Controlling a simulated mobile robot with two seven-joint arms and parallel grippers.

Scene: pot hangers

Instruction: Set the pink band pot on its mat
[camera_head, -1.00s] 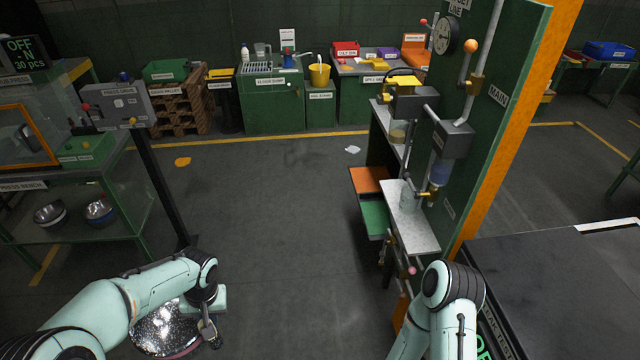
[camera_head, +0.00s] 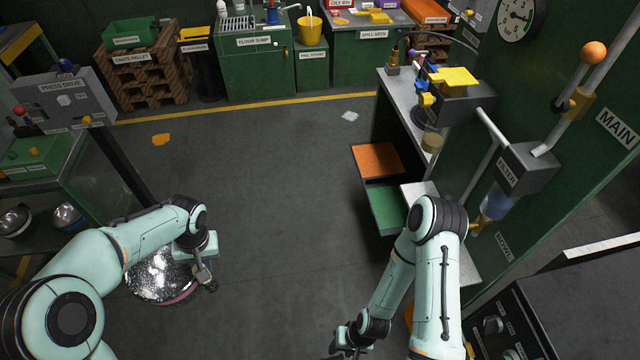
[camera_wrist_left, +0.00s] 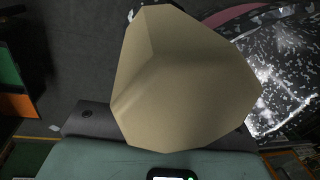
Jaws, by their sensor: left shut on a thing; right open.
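The pot (camera_head: 158,278) is shiny speckled metal with a pink band low on its side, at the lower left of the head view. My left gripper (camera_head: 207,280) is shut on its right edge and holds it in front of me. In the left wrist view the pot (camera_wrist_left: 285,88) shows at the right with a pink strip at the top. A large beige faceted shape (camera_wrist_left: 180,85) hides the middle of that view. My right gripper (camera_head: 348,342) is open and empty at the bottom edge, right of the pot. I cannot make out a mat for the pot.
A bench with a grey top (camera_head: 405,100), an orange shelf (camera_head: 376,158) and a green shelf (camera_head: 388,207) stands at the right by a green panel. A dark post (camera_head: 118,160) and shelving with metal bowls (camera_head: 68,217) are at the left.

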